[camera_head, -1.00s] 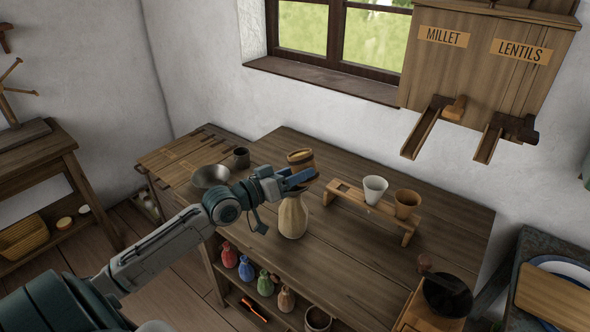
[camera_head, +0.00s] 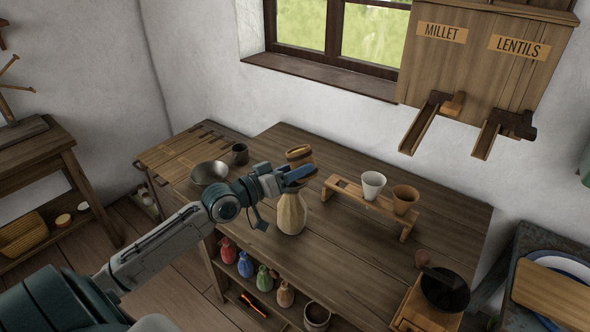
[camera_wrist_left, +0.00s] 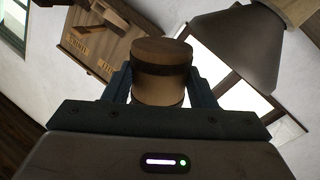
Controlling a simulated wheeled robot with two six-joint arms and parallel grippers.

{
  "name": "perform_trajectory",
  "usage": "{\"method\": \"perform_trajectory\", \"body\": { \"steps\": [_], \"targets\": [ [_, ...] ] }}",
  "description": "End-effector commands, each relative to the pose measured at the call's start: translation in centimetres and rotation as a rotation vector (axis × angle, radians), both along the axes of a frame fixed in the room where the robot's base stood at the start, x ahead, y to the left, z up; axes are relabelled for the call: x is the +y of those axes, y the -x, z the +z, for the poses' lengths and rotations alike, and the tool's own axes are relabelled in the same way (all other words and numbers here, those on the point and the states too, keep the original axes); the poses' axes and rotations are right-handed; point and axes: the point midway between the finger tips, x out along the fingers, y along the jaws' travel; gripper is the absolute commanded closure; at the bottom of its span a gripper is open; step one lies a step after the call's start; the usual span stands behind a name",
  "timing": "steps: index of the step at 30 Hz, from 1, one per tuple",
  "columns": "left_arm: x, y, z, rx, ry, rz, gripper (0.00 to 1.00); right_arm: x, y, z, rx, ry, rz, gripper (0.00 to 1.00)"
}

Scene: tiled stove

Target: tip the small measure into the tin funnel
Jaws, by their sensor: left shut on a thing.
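My left gripper (camera_head: 298,176) is shut on the small measure (camera_head: 299,154), a brown wooden cup with a dark band. The measure stands above the jaws in the head view and fills the middle of the left wrist view (camera_wrist_left: 161,75). The gripper is over a pale, round-bodied sack or jar (camera_head: 291,214), whose top is hidden behind the jaws. A grey metal bowl-like piece (camera_head: 209,172) lies left of the gripper; I cannot tell if it is the tin funnel. My right gripper is not in view.
A wooden rack (camera_head: 347,188) with a white cup (camera_head: 373,184) and a brown cup (camera_head: 404,199) stands to the right. A dark mug (camera_head: 240,153) is at the back left. A grinder (camera_head: 432,301) is at the front right. Bare tabletop (camera_head: 345,248) lies between.

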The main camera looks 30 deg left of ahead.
Motion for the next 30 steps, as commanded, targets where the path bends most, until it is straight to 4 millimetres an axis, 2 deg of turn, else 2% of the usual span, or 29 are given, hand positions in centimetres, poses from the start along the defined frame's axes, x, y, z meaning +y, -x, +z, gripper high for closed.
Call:
{"method": "perform_trajectory", "body": {
  "steps": [14,25,30],
  "targets": [
    [-0.02,0.0,0.08,0.0,0.004,-0.001,0.76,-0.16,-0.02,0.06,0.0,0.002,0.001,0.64],
    [-0.36,0.08,0.2,0.037,0.157,0.001,0.76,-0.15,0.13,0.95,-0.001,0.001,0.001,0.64],
    [-0.39,0.09,0.09,0.041,0.176,0.0,0.76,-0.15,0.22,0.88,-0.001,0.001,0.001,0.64]
  ]
}}
